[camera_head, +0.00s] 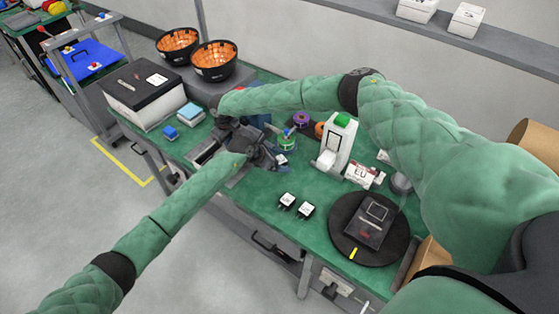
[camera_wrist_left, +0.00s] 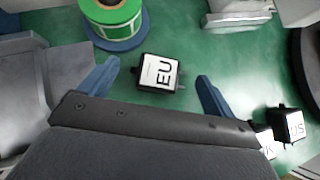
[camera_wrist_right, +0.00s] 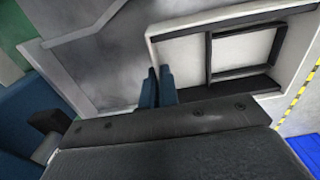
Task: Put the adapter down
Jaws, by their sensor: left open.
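The EU adapter (camera_wrist_left: 158,73), a black block with a white label, rests on the green table between the fingers of my left gripper (camera_wrist_left: 158,82). It also shows in the head view (camera_head: 282,159), beside my left gripper (camera_head: 270,158). The left fingers are open and apart from the adapter. The US adapter (camera_wrist_left: 289,125) and a partly hidden UK adapter (camera_wrist_left: 266,142) lie right of the gripper; in the head view they stand at the table's front. My right gripper (camera_wrist_right: 158,72) has its fingers together with nothing seen between them, over a grey surface.
A green label roll (camera_wrist_left: 110,18) stands just behind the EU adapter. A white label printer (camera_head: 337,145), an EU-marked box (camera_head: 363,174) and a black round turntable (camera_head: 346,246) are to the right.

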